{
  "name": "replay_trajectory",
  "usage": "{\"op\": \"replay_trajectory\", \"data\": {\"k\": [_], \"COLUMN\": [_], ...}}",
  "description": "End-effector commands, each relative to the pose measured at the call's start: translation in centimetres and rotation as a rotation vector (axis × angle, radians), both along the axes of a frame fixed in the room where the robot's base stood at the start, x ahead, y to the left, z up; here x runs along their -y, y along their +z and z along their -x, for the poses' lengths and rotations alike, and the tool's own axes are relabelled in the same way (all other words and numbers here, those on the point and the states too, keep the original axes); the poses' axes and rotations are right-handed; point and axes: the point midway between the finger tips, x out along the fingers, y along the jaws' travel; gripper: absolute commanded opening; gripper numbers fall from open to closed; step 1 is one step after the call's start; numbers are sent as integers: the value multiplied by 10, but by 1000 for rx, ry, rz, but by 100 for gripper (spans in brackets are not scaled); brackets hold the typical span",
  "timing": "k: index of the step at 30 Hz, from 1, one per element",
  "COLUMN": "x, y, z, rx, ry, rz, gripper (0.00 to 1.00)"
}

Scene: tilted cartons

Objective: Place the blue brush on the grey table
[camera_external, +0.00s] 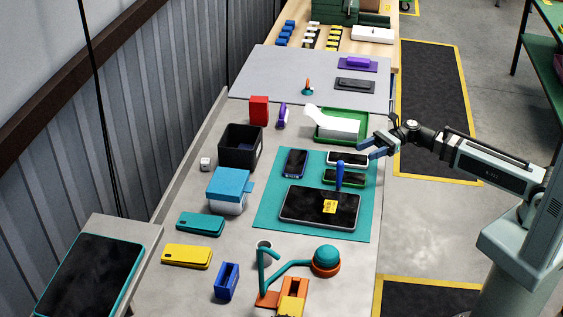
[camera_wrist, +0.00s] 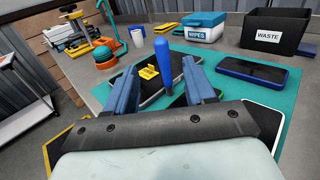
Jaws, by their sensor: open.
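The blue brush (camera_external: 339,173) stands roughly upright, handle up, over the teal mat by the dark tablet (camera_external: 300,204). Its lower end is hard to make out. In the wrist view the brush (camera_wrist: 163,62) appears between my two fingers, beyond their tips. My gripper (camera_external: 366,146) is open and empty, above the mat's right side and apart from the brush. The wrist view shows its blue fingers spread (camera_wrist: 160,76). The grey table (camera_external: 190,287) lies under the mat and shows bare around it.
The teal mat (camera_external: 265,217) also holds several phones. A yellow piece (camera_external: 330,206) lies on the tablet. A black waste bin (camera_external: 240,147), a blue-lidded wipes box (camera_external: 229,190) and a green tray (camera_external: 357,134) stand nearby. Bare grey surface shows at the front left.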

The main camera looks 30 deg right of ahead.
Motion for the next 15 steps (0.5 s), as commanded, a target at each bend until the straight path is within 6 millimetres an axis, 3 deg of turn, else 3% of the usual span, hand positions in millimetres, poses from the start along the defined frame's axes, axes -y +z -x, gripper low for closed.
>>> {"op": "replay_trajectory", "data": {"k": [9, 15], "x": [-50, -68], "y": [-1, -1], "z": [-1, 0], "rx": [0, 0], "ry": [2, 1], "rz": [0, 0], "gripper": [54, 54]}}
